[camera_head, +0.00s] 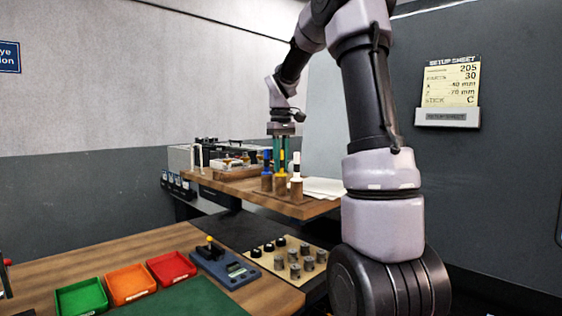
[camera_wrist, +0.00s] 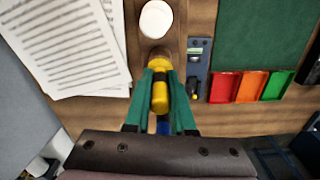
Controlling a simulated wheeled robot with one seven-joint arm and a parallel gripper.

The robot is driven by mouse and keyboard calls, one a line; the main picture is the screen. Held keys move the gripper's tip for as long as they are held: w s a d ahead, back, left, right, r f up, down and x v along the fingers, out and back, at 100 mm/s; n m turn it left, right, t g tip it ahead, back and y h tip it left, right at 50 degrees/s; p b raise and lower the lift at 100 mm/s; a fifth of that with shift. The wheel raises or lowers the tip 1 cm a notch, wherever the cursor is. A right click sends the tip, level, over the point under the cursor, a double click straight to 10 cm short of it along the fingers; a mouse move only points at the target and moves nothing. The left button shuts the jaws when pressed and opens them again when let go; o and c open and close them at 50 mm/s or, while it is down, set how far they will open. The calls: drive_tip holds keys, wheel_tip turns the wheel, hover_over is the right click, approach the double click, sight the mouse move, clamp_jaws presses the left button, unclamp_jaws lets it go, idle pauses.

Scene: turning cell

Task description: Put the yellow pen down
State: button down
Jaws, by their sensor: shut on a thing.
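My gripper (camera_head: 281,165) has green fingers and is shut on the yellow pen (camera_wrist: 160,92), which hangs between them. In the head view, the yellow pen (camera_head: 282,158) is right above a wooden holder (camera_head: 281,184), in the middle of a row of three. I cannot tell whether its lower end is inside the holder. A blue pen (camera_head: 266,160) stands in the left holder, and a white pen (camera_head: 296,166) with a dark band stands in the right one. The wrist view shows the white pen's top (camera_wrist: 156,19) ahead and part of the blue pen (camera_wrist: 163,127) behind.
Printed sheets (camera_wrist: 66,45) lie beside the holders on the wooden shelf (camera_head: 235,187). Below are green (camera_head: 80,298), orange (camera_head: 131,284) and red (camera_head: 171,268) trays, a blue device (camera_head: 225,266) and a board of metal parts (camera_head: 268,262). A setup sheet (camera_head: 452,84) hangs on the grey panel.

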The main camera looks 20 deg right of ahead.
drive_tip(key=shift+f, duration=0.15)
drive_tip(key=c, duration=0.8)
unclamp_jaws()
drive_tip(key=shift+o, duration=0.2)
